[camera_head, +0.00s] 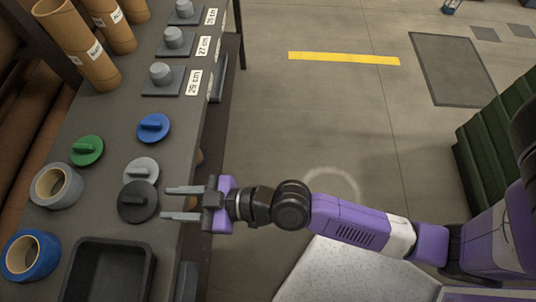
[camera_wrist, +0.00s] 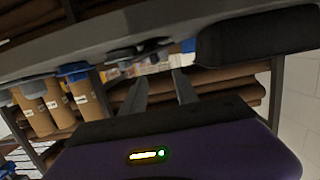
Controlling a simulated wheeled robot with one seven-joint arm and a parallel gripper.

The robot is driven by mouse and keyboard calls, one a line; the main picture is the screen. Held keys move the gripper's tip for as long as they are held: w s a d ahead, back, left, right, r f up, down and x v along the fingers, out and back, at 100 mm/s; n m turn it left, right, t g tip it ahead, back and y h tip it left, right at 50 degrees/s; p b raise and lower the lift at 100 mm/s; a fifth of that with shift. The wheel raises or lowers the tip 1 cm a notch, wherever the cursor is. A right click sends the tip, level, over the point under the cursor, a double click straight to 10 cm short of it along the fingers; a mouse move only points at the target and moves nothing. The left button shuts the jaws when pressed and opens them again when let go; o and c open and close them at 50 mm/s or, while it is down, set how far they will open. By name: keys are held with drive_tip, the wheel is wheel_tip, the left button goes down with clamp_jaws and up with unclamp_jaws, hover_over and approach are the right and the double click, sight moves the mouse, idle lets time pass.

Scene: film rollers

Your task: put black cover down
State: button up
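The black cover (camera_head: 138,201) is a round disc with a raised grip, lying on the dark table near its right edge in the head view. It sits right beside the grey cover (camera_head: 141,172); their rims touch or overlap, I cannot tell which. My gripper (camera_head: 167,203) is at the table edge, just right of the black cover, with its fingers pointing left toward it. The two fingers are apart with nothing visible between them. In the wrist view, which looks upside down, the open fingers (camera_wrist: 160,80) point toward dark, disc-like shapes on the table, too small to tell apart.
On the table (camera_head: 100,222) are a green cover (camera_head: 87,150), a blue cover (camera_head: 154,128), a grey tape roll (camera_head: 76,185), a blue tape roll (camera_head: 58,258) and a black tray (camera_head: 75,290). Brown tubes (camera_head: 92,62) and labelled grey holders stand farther back. Open floor lies to the right.

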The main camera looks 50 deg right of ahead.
drive_tip(key=s+d+f+m+t+h, duration=0.1)
drive_tip(key=s+d+f+m+h, duration=0.15)
drive_tip(key=s+d, duration=0.45)
drive_tip(key=s+d+r+m+h, duration=0.2)
drive_tip(key=s+d+r+h, duration=0.1)
drive_tip(key=s, duration=0.5)
drive_tip(key=s+d+r+m+h, duration=0.2)
drive_tip(key=s+d+r+h, duration=0.1)
drive_tip(key=s+d+r, duration=0.2)
drive_tip(key=s+d, duration=0.1)
drive_tip(key=s, duration=0.1)
drive_tip(key=shift+s+d+r+t, duration=0.15)
drive_tip(key=shift+s+r+t, duration=0.2)
drive_tip(key=shift+s+t, duration=0.05)
